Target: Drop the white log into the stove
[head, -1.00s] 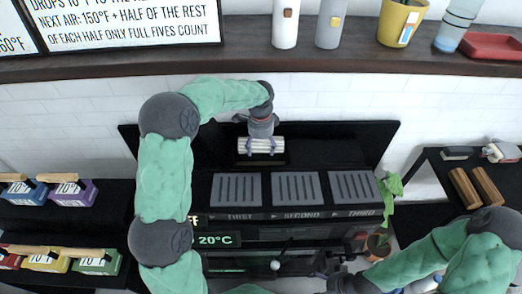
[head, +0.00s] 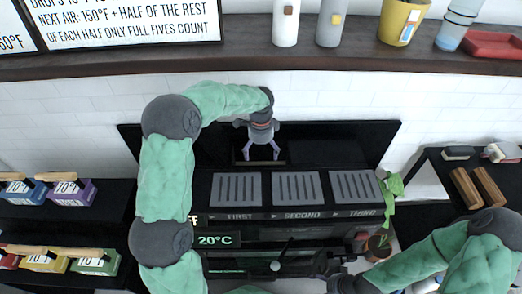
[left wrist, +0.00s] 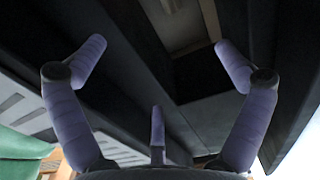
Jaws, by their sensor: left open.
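The black stove (head: 222,225) stands in the middle, with a dark opening (head: 246,146) in its top at the back. My left gripper (head: 262,158) is open and empty above that opening, fingers pointing down. In the left wrist view its fingers (left wrist: 160,85) are spread wide over the dark opening (left wrist: 205,110). The white log does not show in the head view. A paler brownish patch (left wrist: 182,22) shows deep in the opening in the left wrist view; I cannot tell whether it is the log. My right gripper (head: 328,272) is low at the stove's front, its fingers unclear.
Three slotted grey plates (head: 299,188) lie on the stove top, marked FIRST, SECOND and THIRD. The display (head: 214,240) reads 20°C. Brown logs (head: 478,187) lie on the right shelf, and tagged colored blocks (head: 72,193) on the left. A plant (head: 392,187) stands beside the stove.

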